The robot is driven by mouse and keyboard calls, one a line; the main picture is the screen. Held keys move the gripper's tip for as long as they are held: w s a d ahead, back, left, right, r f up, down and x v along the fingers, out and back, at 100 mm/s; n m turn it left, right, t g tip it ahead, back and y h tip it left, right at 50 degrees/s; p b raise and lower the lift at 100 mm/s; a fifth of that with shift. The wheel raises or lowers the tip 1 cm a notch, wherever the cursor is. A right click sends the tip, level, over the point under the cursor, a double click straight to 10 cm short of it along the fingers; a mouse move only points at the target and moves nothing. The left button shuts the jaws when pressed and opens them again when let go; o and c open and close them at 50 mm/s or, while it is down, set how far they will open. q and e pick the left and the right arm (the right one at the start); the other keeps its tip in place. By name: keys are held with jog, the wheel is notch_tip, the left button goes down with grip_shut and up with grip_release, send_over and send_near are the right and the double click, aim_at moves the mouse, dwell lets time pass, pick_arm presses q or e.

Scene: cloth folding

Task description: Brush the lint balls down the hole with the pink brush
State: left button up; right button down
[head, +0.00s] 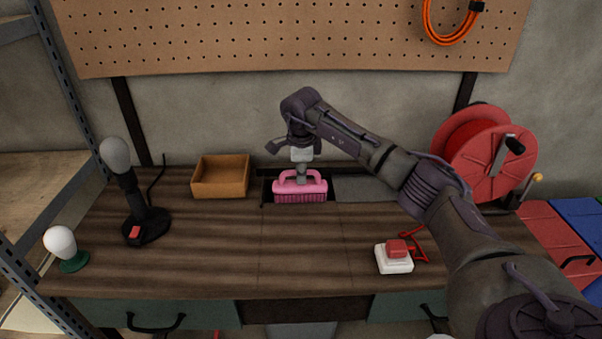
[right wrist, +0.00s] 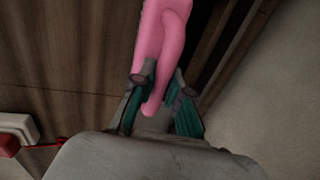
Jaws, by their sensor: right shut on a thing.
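The pink brush (head: 300,188) is upright with its bristles down, at the dark hole (head: 331,198) near the back edge of the table. My right gripper (head: 301,170) is above it, shut on its handle. In the right wrist view, the fingers of my right gripper (right wrist: 160,90) stand on both sides of the pink brush handle (right wrist: 160,45). The brush covers much of the hole. I see no lint balls in either view. My left gripper is not in view.
An open wooden box (head: 221,177) stands left of the hole. A black lamp (head: 146,215) and a white bulb on a green base (head: 62,247) are at the left. A white box with a red top (head: 395,258) is front right. The middle of the tabletop (head: 260,245) is clear.

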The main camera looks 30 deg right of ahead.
jog(key=shift+s+r+p, duration=0.2)
jog(key=shift+r+p, duration=0.3)
jog(key=shift+r, duration=0.05)
jog(key=s+a+r+p, duration=0.2)
jog(key=s+r+p, duration=0.2)
jog(key=r, duration=0.3)
jog(key=shift+a+p, duration=0.3)
jog(key=shift+p, duration=0.6)
jog(key=shift+a, duration=0.1)
dwell(0.3)
